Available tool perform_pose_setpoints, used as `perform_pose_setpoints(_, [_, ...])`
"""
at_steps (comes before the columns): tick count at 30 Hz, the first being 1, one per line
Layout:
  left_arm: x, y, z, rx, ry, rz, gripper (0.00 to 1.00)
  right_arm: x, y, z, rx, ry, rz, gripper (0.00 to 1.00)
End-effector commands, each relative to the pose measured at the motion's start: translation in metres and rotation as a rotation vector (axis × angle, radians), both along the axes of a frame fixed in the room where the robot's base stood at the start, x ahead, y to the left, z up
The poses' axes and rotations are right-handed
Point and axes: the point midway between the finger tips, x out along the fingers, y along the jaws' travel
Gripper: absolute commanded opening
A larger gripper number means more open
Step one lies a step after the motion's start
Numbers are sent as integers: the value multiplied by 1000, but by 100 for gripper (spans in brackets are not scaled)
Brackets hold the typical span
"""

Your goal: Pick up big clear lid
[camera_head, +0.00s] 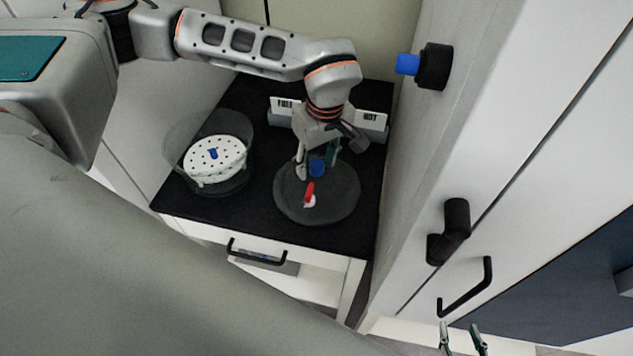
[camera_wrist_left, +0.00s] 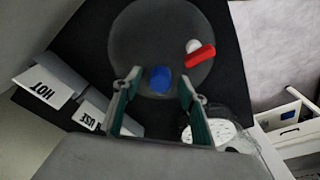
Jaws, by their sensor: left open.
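The big clear lid (camera_head: 338,203) is a round, see-through dark disc lying on the black top of a small cabinet. It has a blue knob (camera_head: 317,169) and a red handle on a white base (camera_head: 309,196). In the left wrist view the lid (camera_wrist_left: 150,35) fills the top middle, with its blue knob (camera_wrist_left: 160,78) near the fingertips. My left gripper (camera_head: 317,163) is open above the lid, its fingers on either side of the knob; contact cannot be told. My right gripper (camera_head: 462,333) shows only its fingertips at the bottom edge, apart and empty.
A clear round vessel with a white perforated plate (camera_head: 205,162) stands left of the lid. Two signs, one reading "HOT" (camera_head: 371,119), stand behind. A white wall with a blue-and-black knob (camera_head: 430,66) and black handles rises at the right.

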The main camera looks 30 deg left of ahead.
Motion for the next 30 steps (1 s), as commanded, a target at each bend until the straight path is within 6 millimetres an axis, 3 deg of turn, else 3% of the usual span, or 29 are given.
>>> perform_pose_setpoints(10, [1,1,-9,-1,0,1,42,0,0,0,0,0,0,40])
perform_pose_setpoints(11, [1,1,-9,-1,0,1,37,0,0,1,-1,0,-1,40])
perform_pose_setpoints(15, [1,1,-9,-1,0,1,1,1,0,2,0,-3,0,40])
perform_pose_setpoints(30, [2,0,-4,-2,-3,0,0,2,0,3,1,-5,-2,40])
